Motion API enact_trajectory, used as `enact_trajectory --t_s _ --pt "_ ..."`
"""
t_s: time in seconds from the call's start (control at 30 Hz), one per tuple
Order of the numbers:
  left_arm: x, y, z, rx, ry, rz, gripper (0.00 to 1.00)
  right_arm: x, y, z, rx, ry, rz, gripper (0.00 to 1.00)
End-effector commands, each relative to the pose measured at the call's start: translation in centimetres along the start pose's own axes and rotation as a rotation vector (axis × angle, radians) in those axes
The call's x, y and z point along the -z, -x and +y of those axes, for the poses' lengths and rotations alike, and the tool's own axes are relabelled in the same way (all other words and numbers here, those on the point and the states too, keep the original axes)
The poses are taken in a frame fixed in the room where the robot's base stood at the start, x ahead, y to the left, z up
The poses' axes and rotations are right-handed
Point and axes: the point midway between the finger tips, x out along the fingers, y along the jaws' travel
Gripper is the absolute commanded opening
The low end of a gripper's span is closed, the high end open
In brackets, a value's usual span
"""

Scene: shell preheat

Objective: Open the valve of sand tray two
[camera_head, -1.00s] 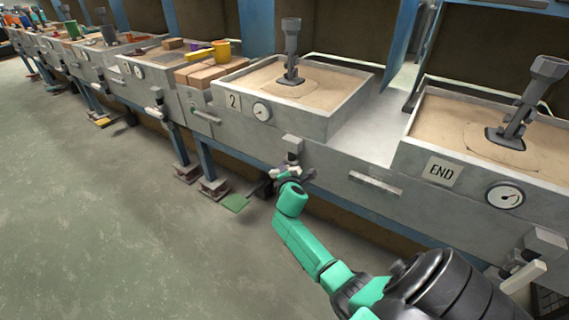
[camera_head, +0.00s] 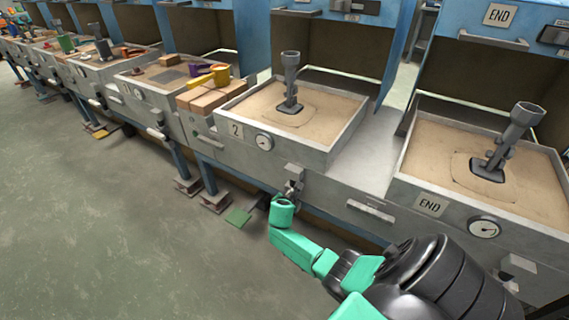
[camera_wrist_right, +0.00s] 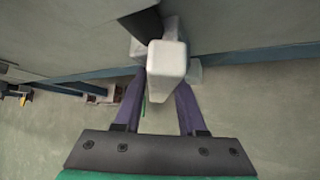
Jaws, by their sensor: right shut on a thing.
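Sand tray two (camera_head: 345,118) is a grey box of sand with a "2" plate (camera_head: 235,131) and a gauge (camera_head: 264,142) on its front. Its valve (camera_head: 293,172) sits low on the front panel, below the tray. My right gripper (camera_head: 290,192) is at this valve, small and partly hidden by its own wrist in the head view. In the right wrist view, its two purple fingers (camera_wrist_right: 162,88) are on either side of the pale valve handle (camera_wrist_right: 167,62), shut on it. How far the handle is turned is hard to tell. My left gripper is in neither view.
The END tray (camera_head: 470,197) stands to the right, with its own gauge (camera_head: 484,228) and a valve (camera_head: 517,266) below. A horizontal bar handle (camera_head: 370,210) juts from the panel between them. A green floor pedal (camera_head: 238,216) lies below left.

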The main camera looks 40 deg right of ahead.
Motion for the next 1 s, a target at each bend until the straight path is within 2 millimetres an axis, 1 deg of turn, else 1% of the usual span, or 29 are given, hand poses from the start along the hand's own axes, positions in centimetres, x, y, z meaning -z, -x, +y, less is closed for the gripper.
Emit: enact_trajectory --t_s 0.03,0.1,0.23,0.6,1.0 --pt "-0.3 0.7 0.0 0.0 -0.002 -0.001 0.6 -0.2 0.3 0.4 0.019 0.022 0.002 0.0" --pt "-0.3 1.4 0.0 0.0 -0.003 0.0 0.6 -0.2 0.3 0.5 0.061 0.064 0.002 0.0" --pt "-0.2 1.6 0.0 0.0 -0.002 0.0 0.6 -0.1 0.1 0.3 0.144 0.146 0.001 0.0" --pt "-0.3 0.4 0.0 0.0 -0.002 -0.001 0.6 0.2 -0.2 0.0 0.313 0.315 0.0 0.0" --pt "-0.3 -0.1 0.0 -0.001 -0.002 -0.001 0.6 0.0 0.0 0.0 0.366 0.367 0.001 0.0"
